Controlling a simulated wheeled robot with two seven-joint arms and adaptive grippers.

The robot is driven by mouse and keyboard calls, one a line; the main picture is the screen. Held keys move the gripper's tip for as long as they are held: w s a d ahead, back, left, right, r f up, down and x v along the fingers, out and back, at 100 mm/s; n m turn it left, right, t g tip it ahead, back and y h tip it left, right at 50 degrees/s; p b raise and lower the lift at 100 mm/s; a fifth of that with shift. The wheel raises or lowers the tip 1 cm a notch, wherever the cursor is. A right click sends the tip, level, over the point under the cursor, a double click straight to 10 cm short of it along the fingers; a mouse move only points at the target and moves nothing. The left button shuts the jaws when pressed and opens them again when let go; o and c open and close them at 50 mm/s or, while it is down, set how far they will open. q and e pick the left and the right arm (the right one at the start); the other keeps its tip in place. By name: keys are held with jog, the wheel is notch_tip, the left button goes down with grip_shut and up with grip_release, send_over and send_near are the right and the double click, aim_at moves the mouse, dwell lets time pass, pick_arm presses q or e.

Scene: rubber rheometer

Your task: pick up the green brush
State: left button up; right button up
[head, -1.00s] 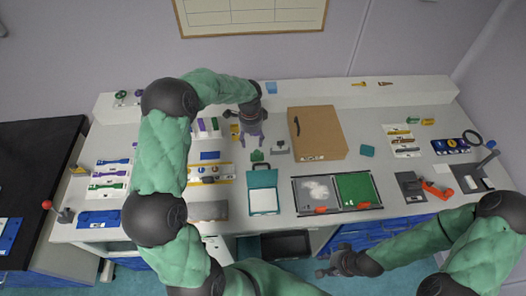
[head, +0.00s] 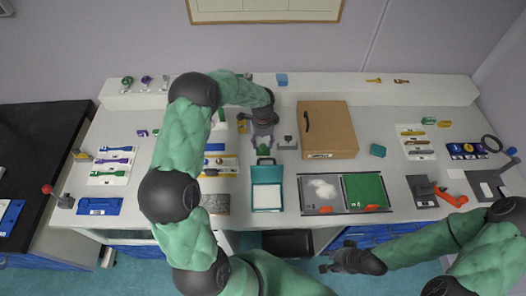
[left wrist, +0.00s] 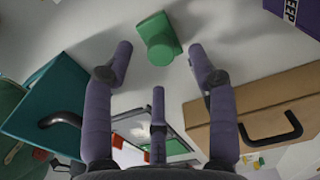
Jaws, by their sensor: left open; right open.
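The green brush, a small green block with a round knob, stands on the bench behind the teal case in the head view (head: 263,149). In the left wrist view the green brush (left wrist: 160,40) is beyond the fingertips, roughly between the two outer fingers and not touched. My left gripper (head: 264,138) is open and empty, close to the brush and partly covering it in the head view; its spread purple fingers fill the left wrist view (left wrist: 160,70). My right gripper (head: 326,262) is open and empty, low in front of the bench.
The teal case (head: 266,174) lies just in front of the brush. A brown box with a handle (head: 328,130) stands to the right, and a small grey block (head: 287,143) is between them. Trays with white and green material (head: 343,211) lie nearer the front edge.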

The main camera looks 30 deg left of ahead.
aim_at(263, 146)
pick_arm(q)
notch_tip(263, 146, down, 4)
jog(key=shift+f, duration=0.15)
grip_shut()
jog(key=shift+r, duration=0.2)
notch_tip(263, 146, up, 10)
jog(key=shift+d+f, duration=0.1)
jog(key=c, duration=0.6)
grip_release()
jog(key=c, duration=0.5)
